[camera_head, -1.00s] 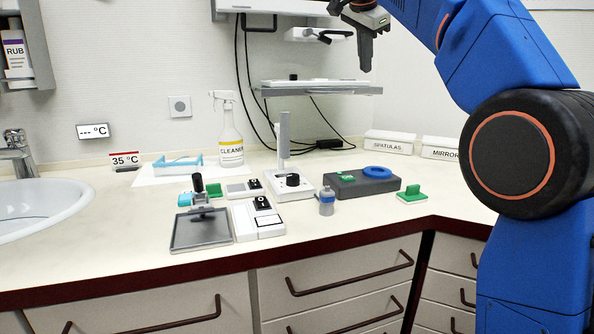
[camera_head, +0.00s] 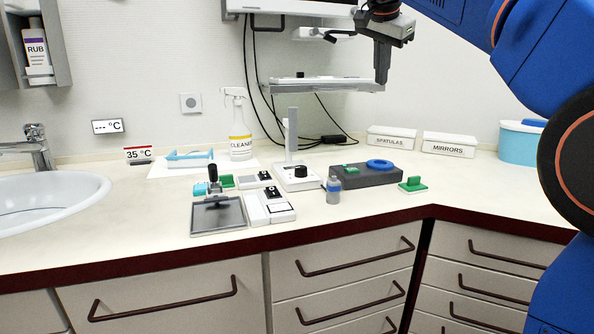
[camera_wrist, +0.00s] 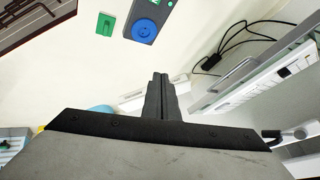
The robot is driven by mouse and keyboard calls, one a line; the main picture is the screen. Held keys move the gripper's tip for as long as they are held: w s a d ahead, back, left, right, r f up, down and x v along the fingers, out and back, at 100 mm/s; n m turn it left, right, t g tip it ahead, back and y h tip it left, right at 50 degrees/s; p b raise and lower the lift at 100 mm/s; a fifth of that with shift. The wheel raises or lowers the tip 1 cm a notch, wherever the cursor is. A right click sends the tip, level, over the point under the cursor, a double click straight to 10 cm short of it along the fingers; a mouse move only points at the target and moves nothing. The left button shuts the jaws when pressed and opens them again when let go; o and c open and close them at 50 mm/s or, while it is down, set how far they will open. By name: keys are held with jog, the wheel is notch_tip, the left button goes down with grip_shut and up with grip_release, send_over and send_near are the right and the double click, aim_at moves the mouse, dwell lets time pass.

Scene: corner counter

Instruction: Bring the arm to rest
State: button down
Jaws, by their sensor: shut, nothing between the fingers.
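My gripper (camera_head: 381,80) is at the top of the head view, pointing down, raised well above the counter in front of the back wall. Its fingers are together with nothing between them. In the wrist view my gripper (camera_wrist: 161,78) also shows shut and empty, with the counter beyond it. My blue arm reaches in from the right side of the head view. The gripper touches nothing that I can see. It appears beside the right end of the wall shelf (camera_head: 340,86) in the head view; the depth gap between them is hard to tell.
The corner counter (camera_head: 130,222) holds a grey tray (camera_head: 218,216), a spray bottle (camera_head: 240,140), a small bottle (camera_head: 333,190), a dark block with a blue ring (camera_head: 365,176) and a green block (camera_head: 412,185). Boxes (camera_head: 448,145) stand behind. A sink (camera_head: 45,198) is at left.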

jog(key=s+d+f+n, duration=0.2)
jog(key=s+f+n, duration=0.1)
jog(key=s+f, duration=1)
jog(key=s+d+f+n+g+y, duration=0.1)
jog(key=s+d+f+n, duration=0.2)
jog(key=s+f, duration=0.9)
jog(key=s+d+f+n+y, duration=0.1)
jog(key=s+d+f+n, duration=0.2)
jog(key=s+f, duration=1)
notch_tip(320, 180, down, 8)
jog(key=shift+s+r+n+g, duration=0.3)
jog(key=shift+n+g, duration=0.1)
jog(key=shift+n, duration=0.5)
